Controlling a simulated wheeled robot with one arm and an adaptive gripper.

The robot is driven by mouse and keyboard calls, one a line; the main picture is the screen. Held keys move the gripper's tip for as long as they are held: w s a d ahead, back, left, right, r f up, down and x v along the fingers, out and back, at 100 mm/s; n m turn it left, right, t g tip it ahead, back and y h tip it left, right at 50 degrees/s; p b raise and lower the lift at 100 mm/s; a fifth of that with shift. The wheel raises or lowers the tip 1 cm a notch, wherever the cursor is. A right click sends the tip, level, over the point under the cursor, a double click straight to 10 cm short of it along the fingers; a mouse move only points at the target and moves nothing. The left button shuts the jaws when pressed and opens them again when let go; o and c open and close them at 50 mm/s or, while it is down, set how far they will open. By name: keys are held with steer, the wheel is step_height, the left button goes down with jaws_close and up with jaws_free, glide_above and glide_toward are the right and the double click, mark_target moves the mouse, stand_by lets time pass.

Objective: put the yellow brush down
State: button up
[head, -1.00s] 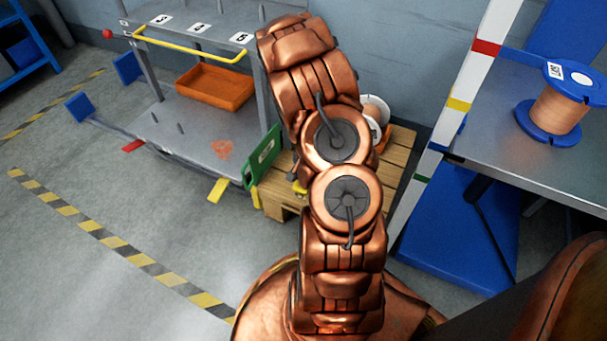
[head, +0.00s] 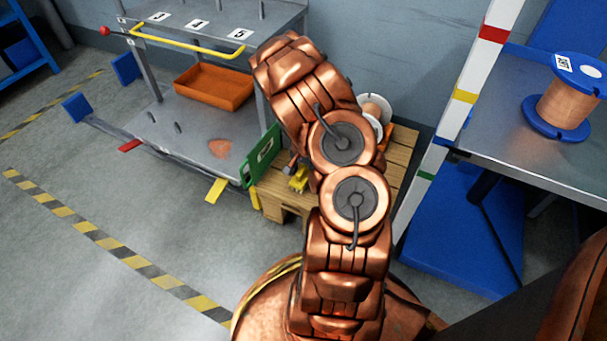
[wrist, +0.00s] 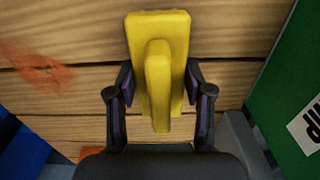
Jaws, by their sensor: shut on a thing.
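The yellow brush (wrist: 175,60) is a yellow block with a raised handle. In the wrist view it sits between the two fingers of my gripper (wrist: 158,88), which is shut on it. Wooden planks of the pallet (wrist: 80,80) lie behind the brush; I cannot tell whether the brush touches them. In the head view a small part of the yellow brush (head: 299,180) shows over the wooden pallet (head: 397,170), beside the green panel. My arm hides most of the gripper there.
A green panel (head: 262,155) stands at the pallet's left, by a grey cart (head: 185,135) with an orange tray (head: 213,88). White-flanged spools (head: 376,106) are behind my arm. A table (head: 510,150) with a copper wire spool (head: 567,100) is at the right.

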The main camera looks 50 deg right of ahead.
mark_target(303, 167)
steer(key=o, duration=1.3)
steer(key=shift+o, duration=0.2)
step_height(303, 167, up, 12)
steer(key=p, duration=0.4)
steer(key=shift+r, duration=0.2)
steer(key=s+a+r+n+g+y, duration=0.1)
steer(key=s+a+r+n, duration=0.25)
steer(key=a+r, duration=0.65)
steer(key=s+a+r+n+g, duration=0.1)
steer(key=s+a+r+n, duration=0.25)
steer(key=a+r, duration=0.6)
steer(key=s+a+r+n+g, duration=0.1)
steer(key=s+a+n, duration=0.3)
steer(key=s, duration=0.5)
steer(key=s+a+r+n, duration=0.3)
steer(key=s+a, duration=0.6)
steer(key=shift+s+n+g+h, duration=0.15)
steer(key=shift+n+g+h, duration=0.25)
